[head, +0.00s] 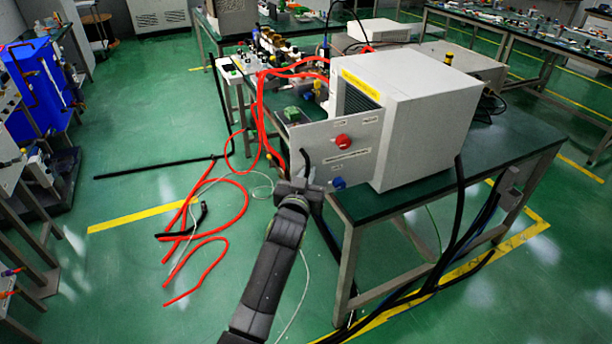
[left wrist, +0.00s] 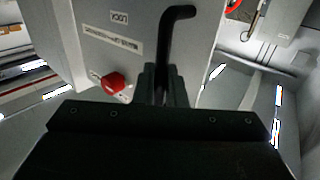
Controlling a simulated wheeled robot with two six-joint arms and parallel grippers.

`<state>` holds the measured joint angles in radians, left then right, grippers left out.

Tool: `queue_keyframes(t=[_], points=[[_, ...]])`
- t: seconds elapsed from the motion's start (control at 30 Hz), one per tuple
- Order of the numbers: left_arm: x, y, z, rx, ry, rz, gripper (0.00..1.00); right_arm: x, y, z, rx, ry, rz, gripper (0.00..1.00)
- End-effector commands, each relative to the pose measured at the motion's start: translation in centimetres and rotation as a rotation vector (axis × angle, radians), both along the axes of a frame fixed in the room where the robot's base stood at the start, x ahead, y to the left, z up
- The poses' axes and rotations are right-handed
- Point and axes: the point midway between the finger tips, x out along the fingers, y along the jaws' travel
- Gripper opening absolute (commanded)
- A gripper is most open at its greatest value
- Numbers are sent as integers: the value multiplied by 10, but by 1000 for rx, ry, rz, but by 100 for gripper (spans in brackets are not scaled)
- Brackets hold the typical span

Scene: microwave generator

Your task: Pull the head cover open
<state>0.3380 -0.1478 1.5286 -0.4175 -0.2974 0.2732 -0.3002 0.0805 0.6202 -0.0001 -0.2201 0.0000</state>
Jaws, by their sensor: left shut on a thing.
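The head cover (head: 335,150) is a grey panel with a red knob (head: 343,141), a blue knob (head: 338,183) and labels. It stands out to the left from the front of a big light-grey box (head: 425,115), so the cover is at least partly open. A black bent handle (head: 305,160) is at its free left edge. My left gripper (head: 300,183) is at this handle. In the left wrist view, the fingers (left wrist: 163,85) are shut around the lower part of the handle (left wrist: 171,35), with the red knob (left wrist: 112,83) to their left. My right gripper is out of view.
The box stands on a green-topped table (head: 460,185) with metal legs. Red hoses (head: 262,115) run from the equipment behind the cover down to the floor. Black cables hang by the table. The green floor (head: 130,260) at left is mostly clear.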

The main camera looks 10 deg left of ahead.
Motion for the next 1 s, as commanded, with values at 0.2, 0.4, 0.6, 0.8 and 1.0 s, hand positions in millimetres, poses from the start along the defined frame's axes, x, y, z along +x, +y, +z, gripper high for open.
queue_keyframes(t=[0.2,0.4,0.6,0.8,1.0], points=[[1,-2,2,-3,-4,-3,0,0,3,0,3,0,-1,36],[1,-2,2,-3,-4,-3,16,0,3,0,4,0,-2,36],[0,-1,1,-2,-2,-2,28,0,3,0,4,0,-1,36],[0,0,1,-1,-1,-1,28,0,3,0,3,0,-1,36],[0,1,1,-1,0,-3,28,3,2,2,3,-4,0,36]])
